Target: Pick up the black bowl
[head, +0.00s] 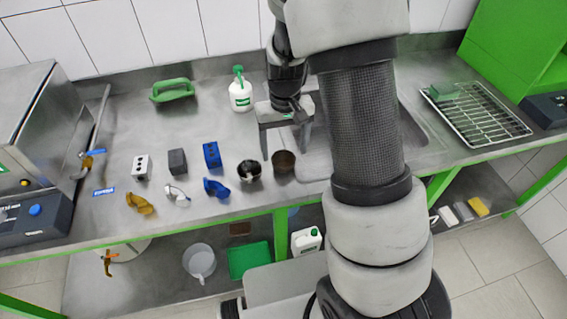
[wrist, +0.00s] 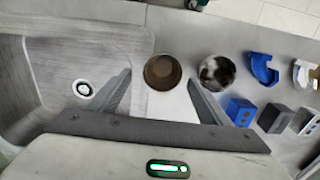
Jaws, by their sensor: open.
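The black bowl (head: 249,171) stands on the steel counter, dark with a whitish patch inside. It also shows in the wrist view (wrist: 216,72), just outside the right finger. A brown bowl (head: 284,161) stands close to its right in the head view. My gripper (head: 286,147) is open and empty, pointing down behind the two bowls in the head view. In the wrist view the brown bowl (wrist: 162,71) appears between the fingers, beyond their tips, and neither finger visibly touches a bowl.
A sink (head: 318,165) lies right of the bowls, partly hidden by my arm. Blue, grey and white blocks (head: 177,161) and several curved pieces (head: 216,188) stand to the left. A wire rack (head: 478,114) is far right.

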